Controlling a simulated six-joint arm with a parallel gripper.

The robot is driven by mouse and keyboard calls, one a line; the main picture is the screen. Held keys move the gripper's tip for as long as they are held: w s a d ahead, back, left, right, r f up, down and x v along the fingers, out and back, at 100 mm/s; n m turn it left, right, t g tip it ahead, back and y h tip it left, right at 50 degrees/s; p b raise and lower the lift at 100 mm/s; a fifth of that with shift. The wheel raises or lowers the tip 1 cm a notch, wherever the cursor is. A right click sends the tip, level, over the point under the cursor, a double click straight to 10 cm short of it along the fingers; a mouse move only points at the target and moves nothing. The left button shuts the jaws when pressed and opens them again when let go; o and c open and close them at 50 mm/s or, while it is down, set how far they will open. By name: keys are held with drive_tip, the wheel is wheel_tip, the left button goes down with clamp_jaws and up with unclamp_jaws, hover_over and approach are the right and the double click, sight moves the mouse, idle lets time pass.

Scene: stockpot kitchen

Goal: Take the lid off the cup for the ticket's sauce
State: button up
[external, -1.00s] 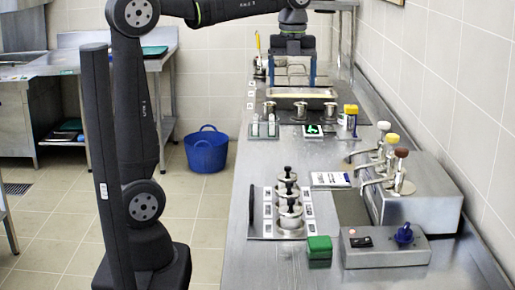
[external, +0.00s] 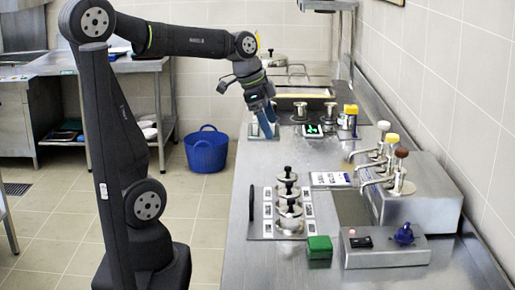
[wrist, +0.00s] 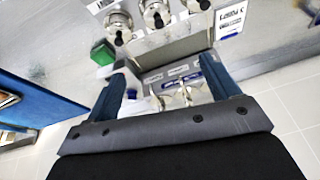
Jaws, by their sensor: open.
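Three steel cups with black-knobbed lids stand in a row in a labelled rack (external: 260,228): the near cup (external: 290,220), the middle cup (external: 288,201) and the far cup (external: 287,184). All three lids are on. The cups also show along the top of the wrist view (wrist: 117,22). A white and blue printed card (external: 330,180), perhaps the ticket, lies right of the far cup; its writing is too small to read. My gripper (external: 266,128) is open and empty, tilted downward beyond the rack, apart from the cups. Its two fingers frame the wrist view.
A pump dispenser (external: 425,190) with several coloured knobs stands along the right wall. A green block (external: 319,247) and a grey switch box (external: 385,248) with a blue knob are at the near end. Small steel pots (external: 300,112) stand beyond the rack.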

drive_tip(key=a+f+n, duration=0.1)
drive_tip(key=f+n, duration=0.1)
drive_tip(key=n, duration=0.1)
approach(287, 182)
drive_tip(key=shift+h, duration=0.3)
drive_tip(key=x, duration=0.5)
drive_tip(key=shift+a, duration=0.15)
drive_tip(key=shift+x, duration=2.65)
drive_tip(key=shift+a, duration=0.15)
drive_tip(key=c, duration=1.1)
